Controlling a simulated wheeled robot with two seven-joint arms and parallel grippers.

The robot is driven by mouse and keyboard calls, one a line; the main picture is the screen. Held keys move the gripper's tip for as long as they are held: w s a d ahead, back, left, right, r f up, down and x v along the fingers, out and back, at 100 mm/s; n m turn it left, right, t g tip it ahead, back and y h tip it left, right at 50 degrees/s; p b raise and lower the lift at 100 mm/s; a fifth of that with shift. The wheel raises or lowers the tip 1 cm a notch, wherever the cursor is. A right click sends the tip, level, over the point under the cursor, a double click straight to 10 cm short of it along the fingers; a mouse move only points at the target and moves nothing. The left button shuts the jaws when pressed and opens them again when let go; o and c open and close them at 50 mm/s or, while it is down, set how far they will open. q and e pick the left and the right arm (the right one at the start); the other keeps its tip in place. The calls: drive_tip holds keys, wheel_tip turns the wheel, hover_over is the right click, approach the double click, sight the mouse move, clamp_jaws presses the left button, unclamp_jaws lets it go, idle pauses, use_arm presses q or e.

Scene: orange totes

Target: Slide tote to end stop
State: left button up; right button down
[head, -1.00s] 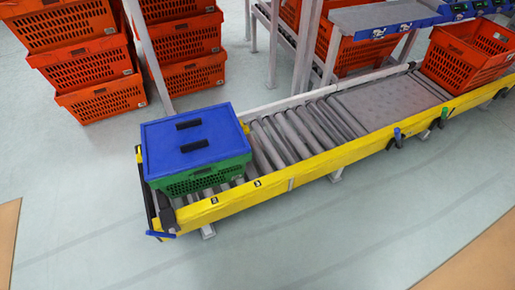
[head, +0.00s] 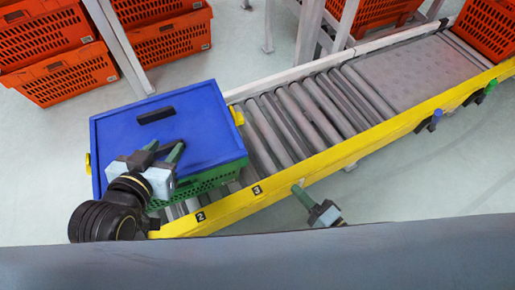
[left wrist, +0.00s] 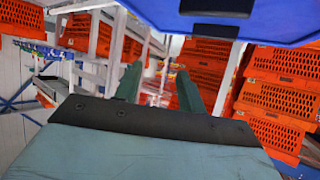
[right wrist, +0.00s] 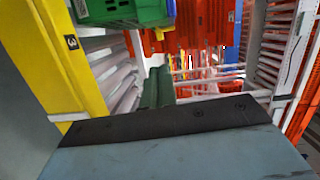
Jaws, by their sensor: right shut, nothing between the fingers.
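The green tote with a blue lid (head: 195,115) sits on the rollers at the left end of the conveyor (head: 290,120). My left gripper (head: 166,148) is open and empty, over the near part of the lid in the head view. The blue lid also shows in the left wrist view (left wrist: 270,22). My right gripper (head: 297,187) is shut and empty, beside the yellow front rail (head: 240,205), to the right of the tote. The tote's green side shows in the right wrist view (right wrist: 120,10). The conveyor's left end is mostly hidden by the tote and my left arm.
An orange tote (head: 488,28) stands on the conveyor at the far right. Orange totes (head: 65,75) are stacked on the floor behind at left, near a grey post (head: 118,45). The rollers right of the green tote are clear.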

use_arm(q)
wheel_tip(320, 180, up, 16)
drive_tip(key=d+t+h+b, duration=0.2)
drive_tip(key=t+h+b, duration=0.1)
drive_tip(key=t, duration=0.7)
drive_tip(key=shift+d+f+h+b, duration=0.3)
drive_tip(key=shift+h+b, duration=0.1)
drive_tip(key=shift+b, duration=0.1)
use_arm(e)
drive_tip(key=s+a+x, duration=0.1)
drive_tip(key=a+x, duration=0.1)
drive_tip(key=x, duration=1.1)
drive_tip(key=shift+s+a+r+m+y, duration=0.3)
drive_tip(key=shift+a+r, duration=0.1)
drive_tip(key=shift+r, duration=0.15)
use_arm(q)
drive_tip(key=shift+w+r, duration=0.1)
